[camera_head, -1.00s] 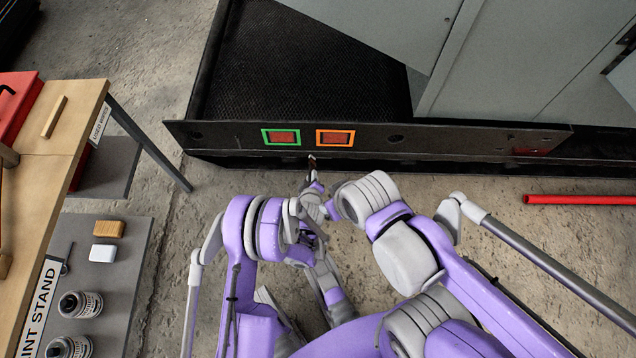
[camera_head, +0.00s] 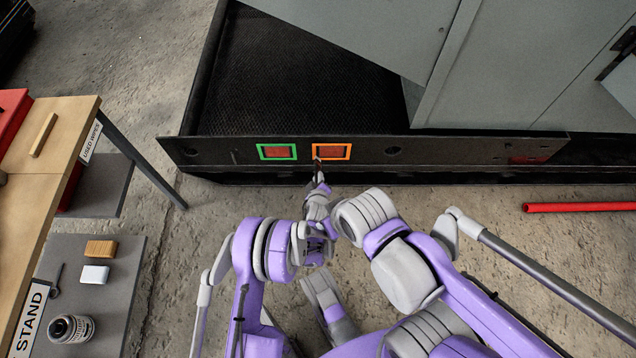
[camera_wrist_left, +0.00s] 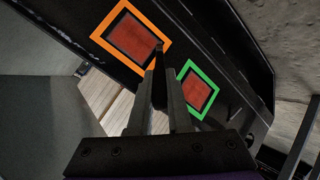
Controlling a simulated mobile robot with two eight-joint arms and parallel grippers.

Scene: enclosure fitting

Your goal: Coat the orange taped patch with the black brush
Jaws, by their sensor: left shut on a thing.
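The orange taped patch (camera_head: 331,151) is a red-brown square framed in orange tape on the dark beam's front face. It also shows in the left wrist view (camera_wrist_left: 131,37). My left gripper (camera_head: 320,180) is just below it, shut on the black brush (camera_wrist_left: 159,88), held between its two fingers (camera_wrist_left: 160,92). The brush tip is at the lower left corner of the orange frame in the head view; whether it touches the surface I cannot tell. My right gripper cannot be made out.
A green-taped patch (camera_head: 277,152) is just left of the orange one. Grey cabinets (camera_head: 500,80) stand above the beam. A red bar (camera_head: 578,207) lies on the floor at right.

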